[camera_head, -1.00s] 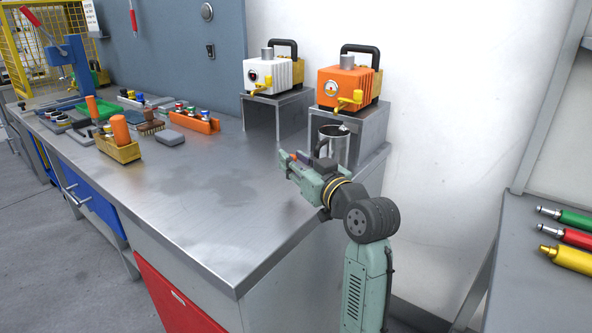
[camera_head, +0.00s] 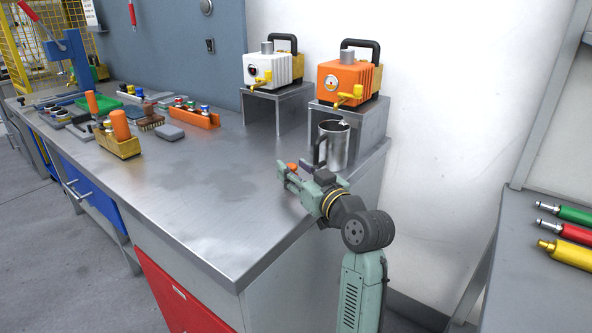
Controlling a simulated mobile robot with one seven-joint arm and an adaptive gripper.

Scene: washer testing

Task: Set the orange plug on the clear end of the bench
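My gripper (camera_head: 291,174) is low over the right end of the bench (camera_head: 215,225), in front of the metal mug, with its fingers pointing left. A small orange piece, which looks like the orange plug (camera_head: 293,167), shows at the fingers and appears held between them. Most of it is hidden by the near finger. I cannot tell whether it touches the bench top. The bench's near right part is bare grey metal.
A metal mug (camera_head: 334,146) stands just behind my gripper. A white pump (camera_head: 273,70) and an orange pump (camera_head: 349,80) sit on metal stands. A yellow box (camera_head: 118,146) with an orange cylinder and other small parts fill the left end.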

